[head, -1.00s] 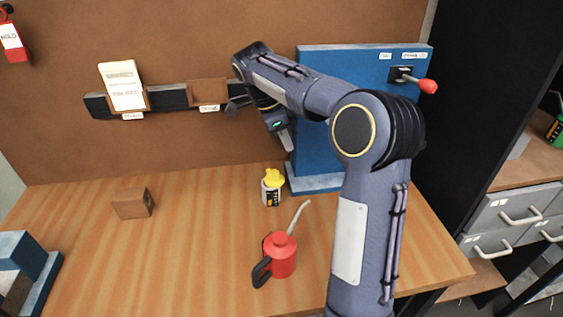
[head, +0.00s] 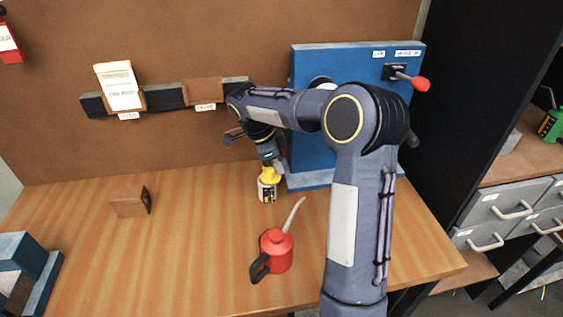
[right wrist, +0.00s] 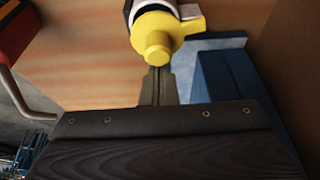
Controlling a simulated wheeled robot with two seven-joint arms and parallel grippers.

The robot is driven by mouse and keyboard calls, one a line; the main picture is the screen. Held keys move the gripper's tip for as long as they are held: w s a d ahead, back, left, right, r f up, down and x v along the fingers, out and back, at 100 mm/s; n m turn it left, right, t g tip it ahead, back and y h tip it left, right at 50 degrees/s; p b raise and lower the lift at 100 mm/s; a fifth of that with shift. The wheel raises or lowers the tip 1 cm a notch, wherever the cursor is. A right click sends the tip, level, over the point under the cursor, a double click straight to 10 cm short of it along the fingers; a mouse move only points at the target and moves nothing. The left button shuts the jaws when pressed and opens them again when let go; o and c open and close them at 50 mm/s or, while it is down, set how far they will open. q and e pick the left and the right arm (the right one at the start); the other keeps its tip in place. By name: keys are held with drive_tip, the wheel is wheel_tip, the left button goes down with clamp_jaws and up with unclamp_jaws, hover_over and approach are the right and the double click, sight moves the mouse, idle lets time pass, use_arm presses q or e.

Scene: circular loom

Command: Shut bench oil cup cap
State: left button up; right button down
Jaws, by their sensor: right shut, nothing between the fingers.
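A small white cup with a dark label (head: 267,192) and a yellow cap (head: 269,174) stands upright on the bench, in front of the blue panel's base. I take it as the oil cup. My right gripper (head: 270,163) is shut and empty, pointing down right at the yellow cap. In the right wrist view the shut fingers (right wrist: 158,72) end at the cap's round yellow knob (right wrist: 158,48); I cannot tell whether they touch. A yellow tab sticks out at the cap's side. Whether the cap is fully closed is unclear. My left gripper is not in view.
A red oil can (head: 277,250) with a thin spout stands nearer on the bench (head: 180,240). A blue panel (head: 310,65) with a red-knobbed lever (head: 419,84) rises behind. The bench between block and can is clear.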

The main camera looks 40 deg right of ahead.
drive_tip(key=shift+a+f+m+b, duration=0.1)
drive_tip(key=shift+a+m+b, duration=0.2)
drive_tip(key=shift+m+b, duration=0.25)
drive_tip(key=shift+a+m+g+y, duration=0.2)
drive_tip(key=shift+a+m+g, duration=0.05)
drive_tip(key=shift+m, duration=0.35)
drive_tip(key=shift+a+m+g+y, duration=0.2)
drive_tip(key=shift+m+g, duration=0.05)
drive_tip(key=shift+m, duration=0.3)
drive_tip(key=shift+d, duration=0.15)
